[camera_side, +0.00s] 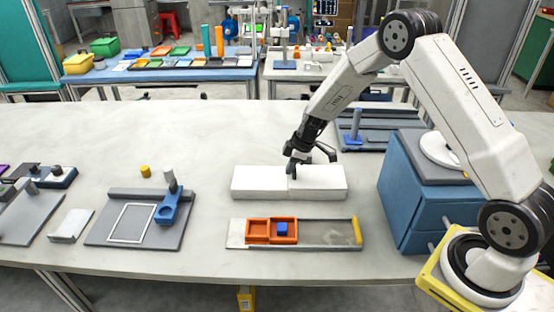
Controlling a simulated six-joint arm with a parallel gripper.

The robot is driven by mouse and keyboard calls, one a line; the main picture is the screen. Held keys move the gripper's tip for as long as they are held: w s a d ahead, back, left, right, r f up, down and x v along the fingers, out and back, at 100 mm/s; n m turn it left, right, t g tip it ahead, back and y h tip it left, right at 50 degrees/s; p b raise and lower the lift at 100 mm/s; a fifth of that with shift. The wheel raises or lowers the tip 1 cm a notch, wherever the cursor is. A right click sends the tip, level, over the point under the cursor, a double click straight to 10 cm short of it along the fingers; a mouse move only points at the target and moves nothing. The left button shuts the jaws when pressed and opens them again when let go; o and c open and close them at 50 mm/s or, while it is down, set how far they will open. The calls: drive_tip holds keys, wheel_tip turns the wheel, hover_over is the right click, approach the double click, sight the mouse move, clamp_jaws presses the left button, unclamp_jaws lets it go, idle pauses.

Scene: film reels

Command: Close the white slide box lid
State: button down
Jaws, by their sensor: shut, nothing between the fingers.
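The white slide box (255,182) stands near the middle of the table. It is long and low, with a seam near the middle of its length. Its top looks flat, with no raised lid visible; I cannot tell whether the lid is fully down. My gripper (292,173) is above the box near the seam, pointing down, shut and empty. Its fingertips are at or just above the box top; contact is unclear. The gripper hides a small part of the box's back edge.
In front of the box lies a grey tray (325,233) with orange frames (257,231) and a blue block (282,229). A grey fixture with a blue clamp (168,213) and a yellow cylinder (146,171) are left. A blue cabinet (420,195) stands right. The table's back left is clear.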

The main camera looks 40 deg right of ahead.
drive_tip(key=shift+s+d+f, duration=0.2)
drive_tip(key=shift+s+f, duration=0.05)
drive_tip(key=shift+w+a, duration=0.3)
drive_tip(key=w+a, duration=0.1)
drive_tip(key=w, duration=0.1)
drive_tip(key=a, duration=0.1)
drive_tip(key=shift+w+a+r, duration=0.25)
drive_tip(key=shift+w+a, duration=0.1)
drive_tip(key=shift+w, duration=0.05)
drive_tip(key=v, duration=1)
drive_tip(key=shift+s+d, duration=0.1)
drive_tip(key=shift+s, duration=0.05)
drive_tip(key=s+a+r+m+h, duration=0.1)
drive_tip(key=s+a+m, duration=0.2)
drive_tip(key=s, duration=0.8)
drive_tip(key=s+a+r+m+h, duration=0.1)
drive_tip(key=s+m, duration=0.5)
drive_tip(key=s, duration=0.6)
drive_tip(key=shift+s+a+r+h, duration=0.3)
drive_tip(key=shift+a+r, duration=0.15)
drive_tip(key=shift+a, duration=0.5)
